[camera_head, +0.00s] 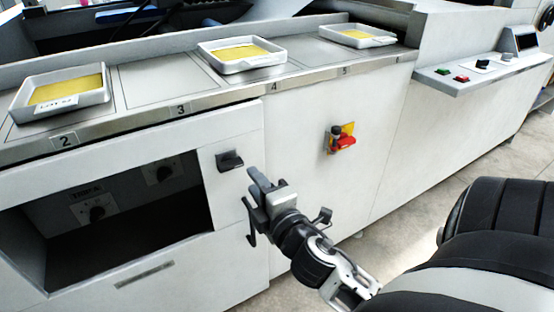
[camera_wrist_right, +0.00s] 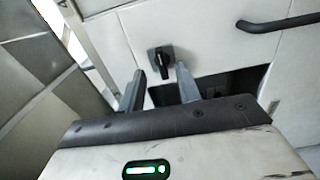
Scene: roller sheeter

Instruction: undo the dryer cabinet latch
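The latch (camera_head: 230,160) is a small black handle on a dark plate, on the white cabinet front right of a dark opening. In the head view its handle lies roughly level. My right gripper (camera_head: 250,188) is just right of and below it, with its fingers apart. In the right wrist view the latch (camera_wrist_right: 163,60) shows just beyond and between the two fingertips (camera_wrist_right: 160,73). The fingers are open with nothing gripped, and I cannot tell whether they touch the handle. My left gripper is not in view.
A red rotary switch (camera_head: 345,142) on a yellow plate sits right of the gripper. The open bay (camera_head: 130,215) holds dark dials. White trays (camera_head: 243,66) with yellow sheets stand on the top ledge. A button console (camera_head: 480,72) juts out at the right. A black bar handle (camera_wrist_right: 280,23) shows in the wrist view.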

